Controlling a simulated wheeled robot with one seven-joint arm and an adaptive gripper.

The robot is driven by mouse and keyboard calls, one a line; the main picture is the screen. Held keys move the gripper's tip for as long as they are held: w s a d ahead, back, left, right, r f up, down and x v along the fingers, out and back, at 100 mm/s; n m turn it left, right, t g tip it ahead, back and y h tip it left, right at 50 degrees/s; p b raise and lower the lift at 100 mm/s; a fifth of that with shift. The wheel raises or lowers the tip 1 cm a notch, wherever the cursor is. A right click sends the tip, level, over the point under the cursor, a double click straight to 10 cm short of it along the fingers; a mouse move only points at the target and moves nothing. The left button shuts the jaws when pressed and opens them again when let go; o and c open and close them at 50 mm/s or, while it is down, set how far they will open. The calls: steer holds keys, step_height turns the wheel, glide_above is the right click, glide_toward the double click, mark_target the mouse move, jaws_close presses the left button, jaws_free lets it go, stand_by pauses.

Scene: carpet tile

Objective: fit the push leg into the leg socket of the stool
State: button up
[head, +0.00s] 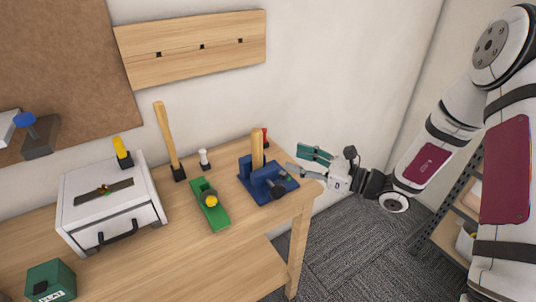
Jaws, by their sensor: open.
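I cannot make out a stool or a leg socket in the head view. A pale wooden post (257,146) stands upright at the blue vise (265,186) near the bench's right end; I cannot tell whether it is the push leg or whether the vise grips it. A longer wooden bar (164,133) stands upright farther left with a dark block at its foot. My gripper (297,160) is open, with its fingers pointing left, just right of the post and vise. Nothing shows between its fingers, and it appears apart from the post.
The wooden bench (150,245) holds a green plane (210,207), a white drawer box (78,202), a green box (50,283), a small white piece (204,159) and a red-topped item (265,136). A peg rail (190,48) hangs above. A shelf rack (440,222) stands right.

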glide_toward(257, 145)
steer(key=w+a, duration=0.1)
steer(key=a, duration=0.1)
steer(key=w+a+f, duration=0.1)
steer(key=w, duration=0.1)
steer(key=shift+w+a, duration=0.35)
steer(key=shift+p+x, duration=0.35)
steer(key=shift+x, duration=2.55)
steer(key=shift+f, duration=0.15)
steer(key=shift+c, duration=0.5)
jaws_close()
